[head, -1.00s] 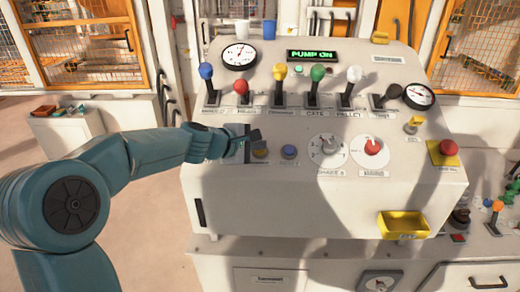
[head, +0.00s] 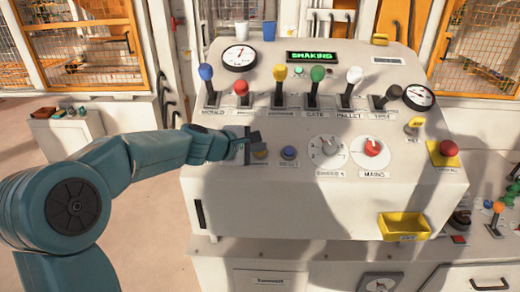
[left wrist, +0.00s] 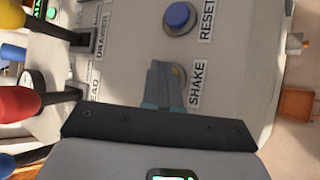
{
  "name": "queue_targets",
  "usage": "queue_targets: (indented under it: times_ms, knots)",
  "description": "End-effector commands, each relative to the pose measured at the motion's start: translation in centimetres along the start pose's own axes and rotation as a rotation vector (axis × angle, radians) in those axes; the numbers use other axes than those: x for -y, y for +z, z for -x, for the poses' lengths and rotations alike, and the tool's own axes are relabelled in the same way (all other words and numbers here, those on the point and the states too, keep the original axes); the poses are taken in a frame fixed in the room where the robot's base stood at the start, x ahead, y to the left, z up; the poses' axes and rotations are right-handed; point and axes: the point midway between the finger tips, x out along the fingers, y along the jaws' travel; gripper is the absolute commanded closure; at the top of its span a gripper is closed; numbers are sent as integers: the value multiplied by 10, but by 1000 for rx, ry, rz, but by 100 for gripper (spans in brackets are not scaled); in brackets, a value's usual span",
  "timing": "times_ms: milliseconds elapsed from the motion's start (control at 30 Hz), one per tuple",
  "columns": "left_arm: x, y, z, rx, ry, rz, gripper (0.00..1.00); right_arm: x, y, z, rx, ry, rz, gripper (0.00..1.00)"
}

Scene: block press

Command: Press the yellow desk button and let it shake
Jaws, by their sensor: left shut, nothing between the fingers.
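The yellow desk button (head: 260,154) sits on the sloped console face, left of the blue button (head: 289,152). The fingers (left wrist: 165,85) also show in the left wrist view. The green display (head: 312,57) reads SHAKING. My right gripper is not in view.
A row of coloured levers (head: 280,85) stands above the buttons. Right of the blue button are a grey dial (head: 327,148) and a red-knobbed MAINS dial (head: 373,148). A red button on a yellow plate (head: 448,149) and a yellow tray (head: 404,224) are farther right.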

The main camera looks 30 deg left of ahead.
Motion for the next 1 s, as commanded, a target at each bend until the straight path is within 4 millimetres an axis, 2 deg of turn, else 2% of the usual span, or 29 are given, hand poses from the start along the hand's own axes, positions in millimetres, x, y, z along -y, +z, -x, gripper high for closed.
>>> queue_targets:
  times_ms: [233, 667, 1000]
  knots:
    - [-9, 7, 11, 0, 0, -2, 100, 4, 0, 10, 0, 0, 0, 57]
    - [-10, 9, 13, 0, 0, -1, 100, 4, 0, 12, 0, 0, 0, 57]
    - [-28, 26, 36, 1, 0, 0, 100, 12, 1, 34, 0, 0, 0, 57]
